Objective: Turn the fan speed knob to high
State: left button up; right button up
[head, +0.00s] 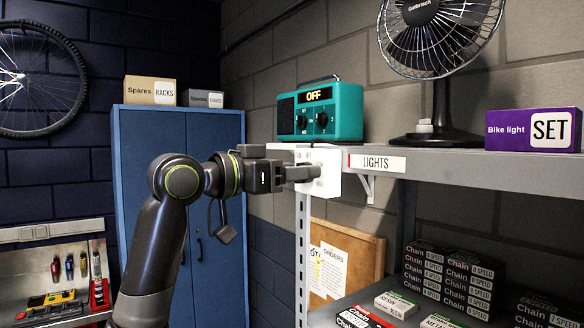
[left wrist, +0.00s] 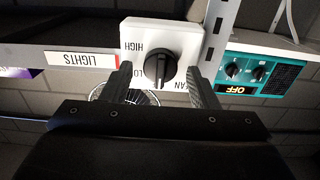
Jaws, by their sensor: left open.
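The fan speed knob (left wrist: 160,69) is a black dial on a white box with the printed words HIGH, LO and FAN, partly covered. The box (head: 328,185) is fixed at the left end of the shelf's front edge in the head view. My left gripper (head: 312,173) is in front of the box and hides the knob there. In the left wrist view my left gripper (left wrist: 160,78) is open, with one finger on each side of the knob and a gap visible at both sides. The knob's exact setting is hard to read. My right gripper is not in view.
A black desk fan (head: 440,40) stands on the grey shelf (head: 480,162). A teal radio (head: 345,112) reading OFF is behind the box. A LIGHTS label (head: 378,162) is right of it. A purple bike light box (head: 531,130) sits at far right. A blue cabinet (head: 140,190) stands behind my arm.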

pick_arm(q)
jog(key=c, duration=1)
jog(key=shift+o, duration=0.2)
